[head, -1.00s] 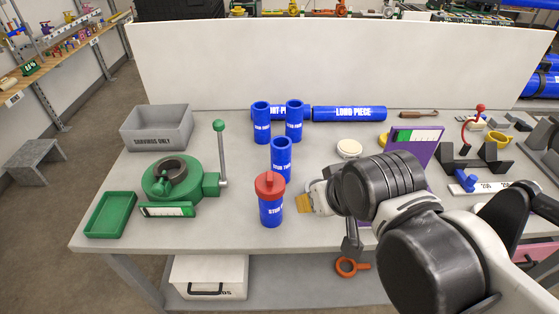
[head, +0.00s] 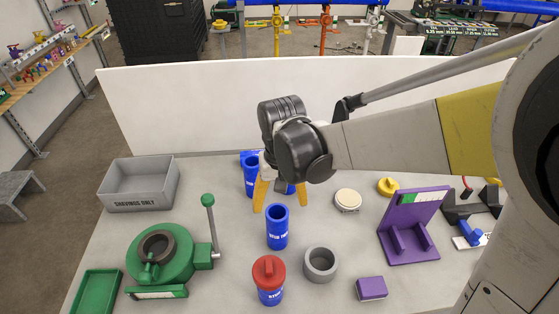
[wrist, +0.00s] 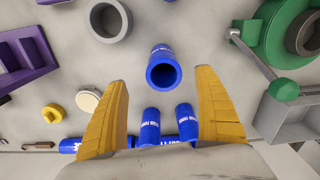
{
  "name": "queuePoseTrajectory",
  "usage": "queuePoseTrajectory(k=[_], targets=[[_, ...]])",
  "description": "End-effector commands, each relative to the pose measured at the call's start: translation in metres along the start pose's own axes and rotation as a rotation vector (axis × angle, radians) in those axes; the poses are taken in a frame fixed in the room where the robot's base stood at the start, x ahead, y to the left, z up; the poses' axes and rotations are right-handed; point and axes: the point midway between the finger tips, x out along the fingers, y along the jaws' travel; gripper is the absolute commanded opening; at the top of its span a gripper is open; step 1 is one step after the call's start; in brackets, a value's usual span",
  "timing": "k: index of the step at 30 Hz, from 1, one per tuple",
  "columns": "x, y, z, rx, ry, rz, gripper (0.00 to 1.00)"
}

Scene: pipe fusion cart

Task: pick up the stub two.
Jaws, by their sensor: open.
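The blue stub (head: 277,232) in the middle of the bench stands upright; its label appears to read STUB TWO. It also stands upright in the wrist view (wrist: 162,70), its hollow top rim facing the camera. My gripper (head: 280,204) is open with yellow fingers pointing down. In the head view it is just behind and above this stub. In the wrist view the stub appears between the fingertips' lines but beyond them, with no contact visible. My gripper partly hides two more blue stubs (wrist: 150,130) (wrist: 186,124) behind.
A red-capped blue stub (head: 269,283) stands in front, with a grey ring (head: 320,264) to its right. A green clamp tool (head: 160,257) with a lever (head: 213,228) is left. A grey bin (head: 138,186), white disc (head: 347,200) and purple stand (head: 412,240) are around.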

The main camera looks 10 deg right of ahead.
Motion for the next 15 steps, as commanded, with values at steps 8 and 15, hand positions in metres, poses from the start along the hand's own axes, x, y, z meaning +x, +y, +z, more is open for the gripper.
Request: queuePoseTrajectory(k=[8,15], targets=[[0.035,-0.007,-0.002,-0.003,-0.027,0.006,0.81],[0.062,-0.006,-0.002,-0.003,-0.026,0.006,0.81]])
